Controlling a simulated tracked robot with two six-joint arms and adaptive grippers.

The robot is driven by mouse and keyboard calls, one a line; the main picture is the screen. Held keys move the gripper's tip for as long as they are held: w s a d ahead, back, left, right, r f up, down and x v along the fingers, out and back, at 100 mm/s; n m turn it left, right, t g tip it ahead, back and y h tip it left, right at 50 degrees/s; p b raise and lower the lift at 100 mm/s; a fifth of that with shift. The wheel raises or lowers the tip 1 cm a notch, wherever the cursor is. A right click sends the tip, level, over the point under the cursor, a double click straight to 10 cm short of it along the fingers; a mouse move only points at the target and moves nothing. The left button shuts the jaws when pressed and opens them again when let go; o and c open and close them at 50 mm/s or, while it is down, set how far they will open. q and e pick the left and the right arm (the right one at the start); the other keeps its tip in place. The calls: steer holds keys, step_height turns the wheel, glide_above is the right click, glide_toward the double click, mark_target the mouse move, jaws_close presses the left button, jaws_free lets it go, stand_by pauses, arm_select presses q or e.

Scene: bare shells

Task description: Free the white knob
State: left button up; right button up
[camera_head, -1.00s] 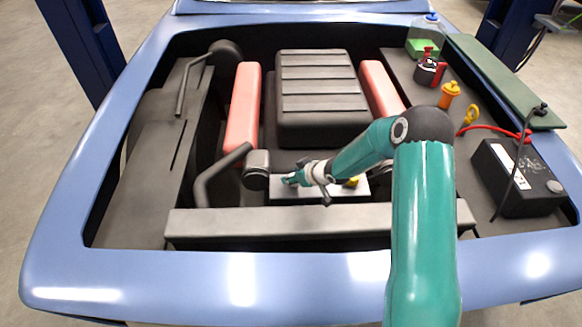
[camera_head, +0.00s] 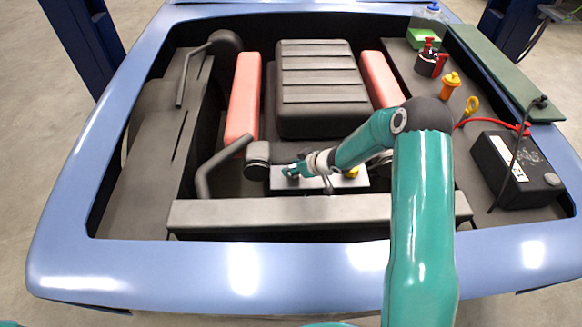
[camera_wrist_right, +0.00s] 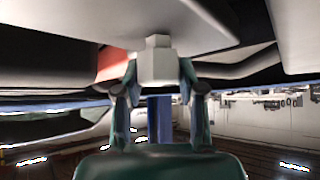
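The white knob (camera_wrist_right: 158,62) is a blocky, pale piece in the right wrist view, with a narrower stub at its top against a light grey surface. My right gripper (camera_wrist_right: 160,78) has one finger on each side of it, with the fingertips against its sides. In the head view my right gripper (camera_head: 291,171) is small, over the left part of a light grey plate (camera_head: 318,184) in the engine bay. The knob cannot be made out clearly there. My left gripper is in neither view.
A dark cylinder (camera_head: 257,160) stands just left of the gripper. A yellow cap (camera_head: 352,172) is at the plate's right. A grey crossbar (camera_head: 300,212) runs in front. The ribbed engine cover (camera_head: 320,85) is behind; the black battery (camera_head: 515,175) stands right.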

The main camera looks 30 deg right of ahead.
steer(key=o, duration=0.5)
steer(key=shift+s+d, duration=0.2)
steer(key=shift+s, duration=0.1)
steer(key=shift+w+a, duration=0.1)
steer(key=v, duration=1.2)
